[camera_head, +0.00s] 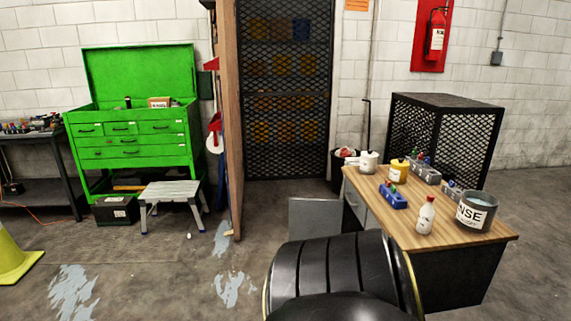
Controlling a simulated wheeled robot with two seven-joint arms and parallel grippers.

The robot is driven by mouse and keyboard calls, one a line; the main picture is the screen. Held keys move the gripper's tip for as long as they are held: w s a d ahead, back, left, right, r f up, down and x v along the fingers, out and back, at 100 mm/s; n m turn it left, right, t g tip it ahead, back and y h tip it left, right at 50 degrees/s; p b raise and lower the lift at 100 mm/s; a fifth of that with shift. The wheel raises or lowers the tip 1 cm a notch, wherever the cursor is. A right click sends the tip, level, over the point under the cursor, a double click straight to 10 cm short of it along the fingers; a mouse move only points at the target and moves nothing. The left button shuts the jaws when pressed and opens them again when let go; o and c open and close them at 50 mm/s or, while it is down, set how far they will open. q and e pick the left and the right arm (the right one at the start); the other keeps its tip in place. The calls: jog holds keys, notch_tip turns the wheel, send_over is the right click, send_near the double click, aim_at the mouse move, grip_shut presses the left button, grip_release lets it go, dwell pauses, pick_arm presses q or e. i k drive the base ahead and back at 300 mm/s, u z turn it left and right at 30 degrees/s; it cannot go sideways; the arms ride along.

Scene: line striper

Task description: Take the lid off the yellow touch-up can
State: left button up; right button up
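The yellow touch-up can (399,173) stands upright on the wooden top of the desk (408,228) at the right, towards its back. It is small in the picture. Its top looks covered, but I cannot make out the lid's edge clearly. Neither my left nor my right gripper is in view, and nothing is seen touching the can.
Around the can are a white can (368,163), a blue holder (392,199), a grey holder (427,174), a white bottle (426,216) and a large grey bucket (477,211). A black mesh cage (450,135) stands behind the desk. A step stool (172,194) stands left.

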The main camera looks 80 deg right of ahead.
aim_at(398, 176)
jog(key=z, duration=3.4)
